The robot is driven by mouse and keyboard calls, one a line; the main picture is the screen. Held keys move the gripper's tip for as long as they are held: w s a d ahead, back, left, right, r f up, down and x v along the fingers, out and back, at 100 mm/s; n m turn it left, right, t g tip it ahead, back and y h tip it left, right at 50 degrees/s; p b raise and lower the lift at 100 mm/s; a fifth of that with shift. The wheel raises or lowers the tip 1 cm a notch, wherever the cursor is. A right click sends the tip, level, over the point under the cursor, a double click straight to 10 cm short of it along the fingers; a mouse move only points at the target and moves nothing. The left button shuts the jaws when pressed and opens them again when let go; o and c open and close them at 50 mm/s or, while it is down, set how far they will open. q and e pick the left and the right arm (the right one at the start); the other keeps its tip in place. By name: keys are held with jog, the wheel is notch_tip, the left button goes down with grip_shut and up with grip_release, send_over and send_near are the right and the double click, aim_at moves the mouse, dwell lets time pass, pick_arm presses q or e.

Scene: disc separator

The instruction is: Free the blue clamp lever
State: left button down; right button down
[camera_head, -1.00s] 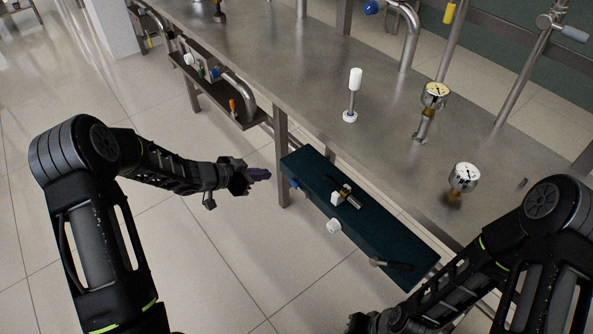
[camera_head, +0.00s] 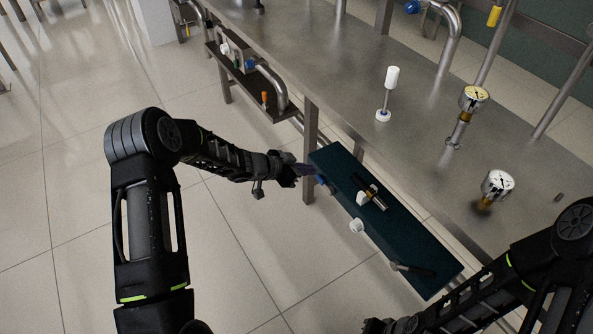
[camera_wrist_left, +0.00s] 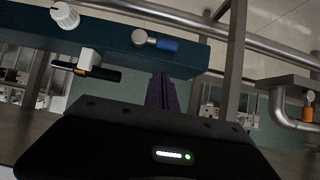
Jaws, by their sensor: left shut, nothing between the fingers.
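The blue lever (camera_wrist_left: 165,44) has a blue grip and a round metal end, and sits on the side of a dark teal box (camera_wrist_left: 110,35) in the left wrist view. In the head view the lever (camera_head: 326,187) shows small at the box's far left end. My left gripper (camera_head: 307,171) is shut and empty, close beside that end of the box. In the left wrist view its purple fingers (camera_wrist_left: 161,92) point toward the box, just below the lever's grip; I cannot tell whether they touch. My right gripper (camera_head: 378,325) is only partly seen at the bottom edge.
The teal box also carries white knobs (camera_head: 356,226) and a black handle (camera_head: 413,269). A steel table (camera_head: 330,50) with gauges (camera_head: 497,184) stands behind it. A table leg (camera_head: 310,150) is close to my left gripper. Tiled floor left of the box is clear.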

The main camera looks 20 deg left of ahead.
aim_at(325, 185)
pick_arm(q)
jog(key=f, duration=0.1)
jog(key=w+d+f, duration=0.1)
jog(key=w+f, duration=0.1)
jog(key=f, duration=0.1)
jog(key=shift+d+b, duration=0.35)
jog(key=shift+b, duration=0.05)
jog(key=shift+w+d+f, duration=0.1)
jog(key=shift+w+f, duration=0.05)
jog(key=shift+f, duration=0.55)
